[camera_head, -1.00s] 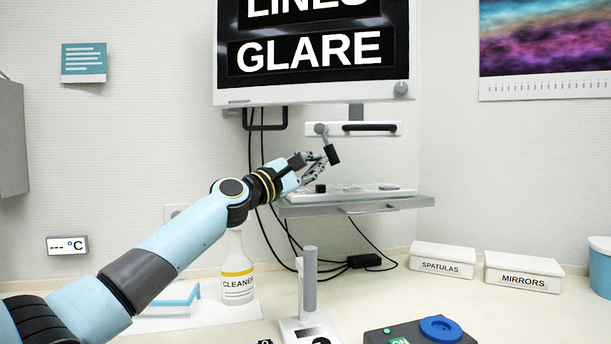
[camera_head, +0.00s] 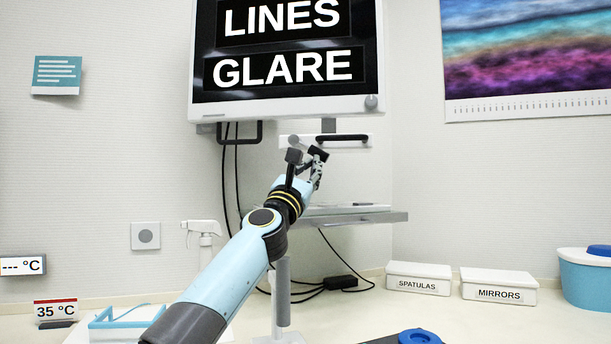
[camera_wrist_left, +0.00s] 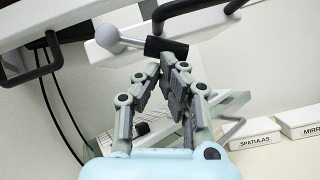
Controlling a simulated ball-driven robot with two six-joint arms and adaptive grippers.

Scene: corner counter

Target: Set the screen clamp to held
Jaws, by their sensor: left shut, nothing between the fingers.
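The screen clamp is a lever with a round grey hub (camera_head: 296,142) and a black grip (camera_head: 318,153), on a white bar under the screen (camera_head: 287,60). The lever points right and slightly down in the head view. In the left wrist view its grey arm (camera_wrist_left: 128,41) runs from the hub to the black grip (camera_wrist_left: 166,48), nearly level. My left gripper (camera_head: 317,168) is shut and empty, right below the grip. In the left wrist view its fingertips (camera_wrist_left: 167,64) are close under the grip; I cannot tell whether they touch. My right gripper is out of view.
A black handle (camera_head: 342,138) is fixed beside the lever. A shelf (camera_head: 365,218) juts out below my left gripper. Cables hang behind my arm. Boxes of spatulas (camera_head: 418,279) and mirrors (camera_head: 499,285) stand on the counter at right.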

